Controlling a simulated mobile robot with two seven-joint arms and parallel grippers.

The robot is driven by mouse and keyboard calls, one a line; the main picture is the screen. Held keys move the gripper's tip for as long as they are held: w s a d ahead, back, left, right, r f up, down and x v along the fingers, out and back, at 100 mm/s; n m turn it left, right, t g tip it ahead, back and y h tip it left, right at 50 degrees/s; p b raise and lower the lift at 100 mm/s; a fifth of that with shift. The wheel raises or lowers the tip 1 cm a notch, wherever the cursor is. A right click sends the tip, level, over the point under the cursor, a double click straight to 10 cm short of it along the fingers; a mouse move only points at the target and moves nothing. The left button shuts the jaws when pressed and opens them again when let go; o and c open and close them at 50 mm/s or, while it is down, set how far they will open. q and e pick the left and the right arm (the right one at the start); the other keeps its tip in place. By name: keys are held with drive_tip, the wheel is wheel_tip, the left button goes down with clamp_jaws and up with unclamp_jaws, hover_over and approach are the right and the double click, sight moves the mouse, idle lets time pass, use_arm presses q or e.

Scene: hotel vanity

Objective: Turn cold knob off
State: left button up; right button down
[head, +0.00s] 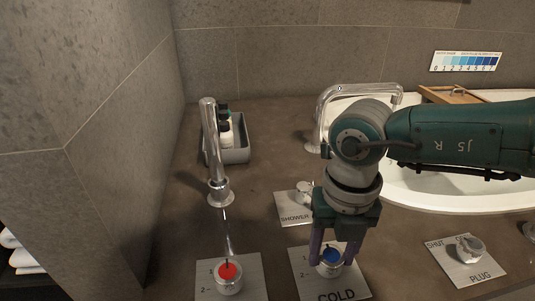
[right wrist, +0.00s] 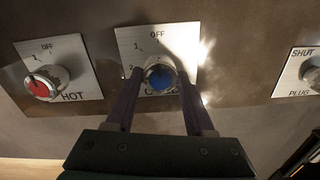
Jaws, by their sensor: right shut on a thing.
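The cold knob (head: 330,258) is a silver dial with a blue cap on a pale plate marked COLD (head: 343,289). In the right wrist view the blue cap (right wrist: 160,76) sits on the plate (right wrist: 127,40) with OFF at the top and 1 and 2 down its left side. My right gripper (head: 328,262) comes down over the knob, a purple finger on each side, and is shut on it. In the right wrist view the gripper (right wrist: 159,86) straddles the knob. Where the knob points is too small to tell. My left gripper is out of view.
The red hot knob (head: 229,279) is to the left, the shower knob (head: 304,192) behind, the plug knob (head: 470,247) to the right. A tall faucet (head: 212,150), a grey bottle tray (head: 236,155) and a white tub (head: 420,195) stand farther back.

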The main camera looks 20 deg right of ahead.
sight(331, 255)
idle(0.3)
drive_tip(key=shift+c, duration=1.3)
unclamp_jaws()
wheel_tip(331, 255, up, 9)
drive_tip(key=p, duration=0.4)
drive_tip(key=shift+f, duration=0.2)
drive_tip(key=shift+r, duration=0.65)
